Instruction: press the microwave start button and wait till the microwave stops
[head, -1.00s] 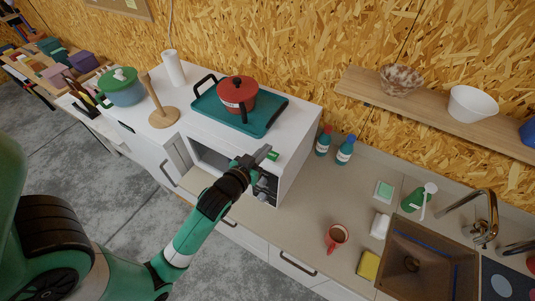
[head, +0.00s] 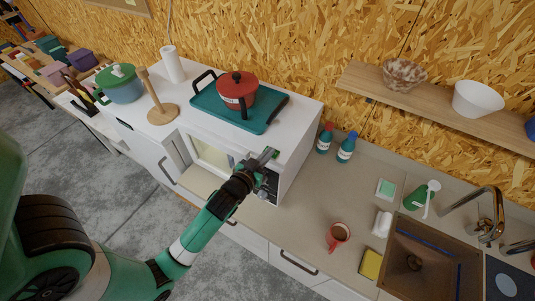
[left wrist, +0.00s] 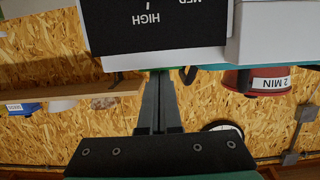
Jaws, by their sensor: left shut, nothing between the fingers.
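The white microwave (head: 290,133) stands on the bench, and its front window (head: 212,154) is lit inside. My left gripper (head: 268,156) is shut and empty, with its fingertips at the control panel on the right of the microwave's front. A small green patch (head: 276,155) shows beside the fingertips; I cannot tell if they touch it. In the left wrist view the picture is upside down: the black control panel (left wrist: 150,25) reads HIGH and MED, and the shut fingers (left wrist: 159,100) reach its edge. The start button is not clearly visible. My right gripper is out of view.
A teal tray (head: 262,123) with a red pot (head: 238,92) sits on top of the microwave. Two bottles (head: 346,148), a red mug (head: 338,236) and a sink (head: 425,258) are to the right. The counter between them is mostly clear.

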